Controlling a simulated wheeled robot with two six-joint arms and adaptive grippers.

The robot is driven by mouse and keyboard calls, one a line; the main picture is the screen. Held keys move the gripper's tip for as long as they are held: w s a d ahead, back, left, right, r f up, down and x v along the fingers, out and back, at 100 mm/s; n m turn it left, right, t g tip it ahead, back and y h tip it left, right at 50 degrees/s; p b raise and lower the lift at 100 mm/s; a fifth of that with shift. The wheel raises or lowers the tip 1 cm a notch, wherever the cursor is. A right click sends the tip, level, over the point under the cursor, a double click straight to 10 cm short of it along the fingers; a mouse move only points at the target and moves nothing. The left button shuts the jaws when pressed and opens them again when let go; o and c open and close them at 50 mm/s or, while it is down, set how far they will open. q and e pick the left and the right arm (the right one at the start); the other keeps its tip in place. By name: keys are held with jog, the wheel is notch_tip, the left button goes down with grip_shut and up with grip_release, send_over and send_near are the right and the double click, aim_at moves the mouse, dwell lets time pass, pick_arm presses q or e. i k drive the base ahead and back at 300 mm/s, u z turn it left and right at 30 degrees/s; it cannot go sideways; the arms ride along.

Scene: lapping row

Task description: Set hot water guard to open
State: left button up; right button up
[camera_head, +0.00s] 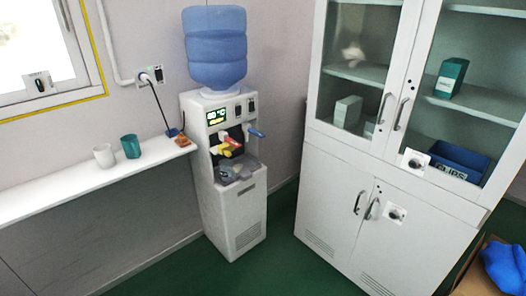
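The water dispenser (239,212) is a white floor-standing cabinet with a large blue bottle (215,48) on top. Its front panel has a small green-lit display (216,116) and dark switches. In the tap recess is a red and yellow part (230,147), which may be the hot water guard; its exact position is too small to tell. A blue tap lever (257,133) sticks out to the right of it. Neither of my grippers shows in the head view.
A white wall shelf (60,191) at the left holds a white cup (104,156) and a teal cup (131,146). A tall white glass-door cabinet (335,200) stands at the right. A cardboard box (474,277) is at the bottom right. Green floor (285,265) is clear before the dispenser.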

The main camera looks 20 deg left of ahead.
aim_at(226, 149)
jog(key=z, duration=0.45)
jog(key=i, duration=1.75)
jog(key=u, duration=0.9)
